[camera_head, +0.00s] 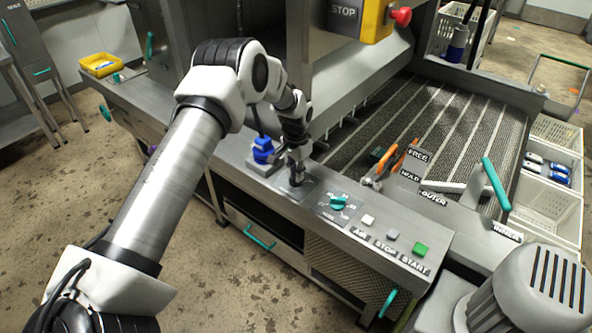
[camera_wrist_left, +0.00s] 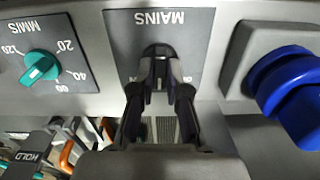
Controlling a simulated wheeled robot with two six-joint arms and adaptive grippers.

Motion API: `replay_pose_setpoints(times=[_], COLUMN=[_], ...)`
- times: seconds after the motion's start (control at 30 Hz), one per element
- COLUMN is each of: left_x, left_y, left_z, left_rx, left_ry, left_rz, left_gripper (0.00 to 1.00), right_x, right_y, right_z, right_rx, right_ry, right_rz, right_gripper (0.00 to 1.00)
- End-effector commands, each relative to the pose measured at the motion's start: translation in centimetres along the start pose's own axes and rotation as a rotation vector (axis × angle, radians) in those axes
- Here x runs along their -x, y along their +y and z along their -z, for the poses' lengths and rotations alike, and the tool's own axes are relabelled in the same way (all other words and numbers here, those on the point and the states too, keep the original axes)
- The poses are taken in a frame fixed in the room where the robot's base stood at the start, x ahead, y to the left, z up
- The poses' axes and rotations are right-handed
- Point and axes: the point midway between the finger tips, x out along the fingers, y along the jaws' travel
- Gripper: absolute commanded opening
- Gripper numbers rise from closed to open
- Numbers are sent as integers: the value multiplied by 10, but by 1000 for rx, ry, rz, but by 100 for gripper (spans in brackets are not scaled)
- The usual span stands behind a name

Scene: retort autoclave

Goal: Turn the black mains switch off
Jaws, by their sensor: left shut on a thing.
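The black mains switch (camera_wrist_left: 157,52) sits on a dark plate lettered MAINS (camera_wrist_left: 188,22), which appears upside down in the left wrist view. The switch is mostly covered by my fingers. My left gripper (camera_wrist_left: 160,82) is shut on the switch, with its fingertips at the switch's two sides. In the head view my left gripper (camera_head: 296,174) reaches down to the mains plate (camera_head: 308,188) on the panel top, and hides the switch there. Which way the switch is turned cannot be told. My right gripper is not in view.
A blue knob (camera_wrist_left: 290,88) stands close beside the mains plate. On the other side is a teal minutes dial (camera_head: 339,202), then white, grey and green buttons (camera_head: 421,249). Orange-handled pliers (camera_head: 378,172) lie behind the panel. A red stop button (camera_head: 401,16) hangs above.

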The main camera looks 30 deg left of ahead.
Motion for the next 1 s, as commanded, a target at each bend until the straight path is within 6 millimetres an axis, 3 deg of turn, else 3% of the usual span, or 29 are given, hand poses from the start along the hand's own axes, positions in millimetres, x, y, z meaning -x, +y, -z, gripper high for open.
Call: replay_pose_setpoints(times=[0.6, 1.0], left_x=[-2, -2], left_y=[1, 1], left_z=[-2, -2], left_rx=[572, 812], left_ry=[-6, -7], left_rz=[-1, 0], left_gripper=[0, 0], right_x=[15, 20], right_y=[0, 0], right_z=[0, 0], right_rx=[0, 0], right_ry=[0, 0], right_rz=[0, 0], right_gripper=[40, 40])
